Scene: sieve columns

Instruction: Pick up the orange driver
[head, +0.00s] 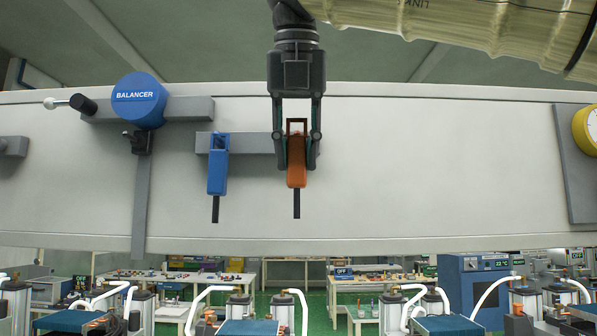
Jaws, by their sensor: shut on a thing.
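The orange driver (297,173) hangs upright in the head view, just right of the middle of the long pale beam, with its dark bit pointing down. My gripper (296,160) comes down from above and is shut on the driver's orange body, one finger on each side. The top loop of the driver shows between the fingers. It is in front of the right end of a grey bracket (262,143); I cannot tell whether it still touches the bracket.
A blue driver (217,172) hangs at the bracket's left end. Further left is a blue balancer (140,100) with a grey post. A yellow dial (588,129) is at the far right. Tables and equipment stand below.

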